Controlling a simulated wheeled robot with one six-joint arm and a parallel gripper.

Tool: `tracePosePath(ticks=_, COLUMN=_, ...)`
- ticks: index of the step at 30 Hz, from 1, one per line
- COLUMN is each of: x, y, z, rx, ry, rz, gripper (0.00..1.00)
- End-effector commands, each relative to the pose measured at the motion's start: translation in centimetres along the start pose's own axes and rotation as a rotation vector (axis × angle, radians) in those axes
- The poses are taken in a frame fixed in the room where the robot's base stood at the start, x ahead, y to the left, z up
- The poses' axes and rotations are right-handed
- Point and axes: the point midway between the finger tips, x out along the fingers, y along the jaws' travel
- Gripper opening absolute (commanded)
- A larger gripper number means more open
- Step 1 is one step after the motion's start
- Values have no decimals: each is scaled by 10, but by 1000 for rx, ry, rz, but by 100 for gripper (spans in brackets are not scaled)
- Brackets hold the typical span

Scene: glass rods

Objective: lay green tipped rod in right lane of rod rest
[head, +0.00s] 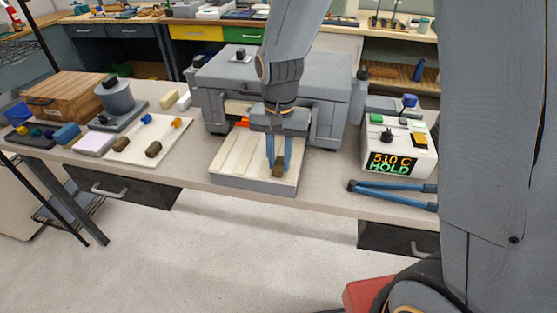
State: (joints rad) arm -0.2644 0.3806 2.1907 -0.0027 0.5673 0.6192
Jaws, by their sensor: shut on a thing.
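The rod rest (232,158) is a cream board with lengthwise lanes and a grey front edge, on the bench in front of the grey box. My gripper (278,165) points down over the right part of the rod rest. Its two blue fingers are shut on a rod, whose brown end (278,174) shows between and below the fingertips. The rod's tip is hidden, so I cannot see its colour. I cannot tell if the rod touches the lane.
A white tray (176,140) at left holds rods with blue and orange tips and brown ends. The grey box (225,85) stands close behind the rest. At right are a controller reading "510 C HOLD" (393,163) and blue tongs (392,190).

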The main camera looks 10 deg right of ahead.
Motion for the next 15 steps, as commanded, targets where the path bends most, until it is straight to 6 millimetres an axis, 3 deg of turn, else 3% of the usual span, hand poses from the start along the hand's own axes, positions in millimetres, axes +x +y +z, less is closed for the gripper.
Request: tracePosePath(ticks=15, x=4, y=0, z=0, rx=0, ry=0, rz=0, gripper=0)
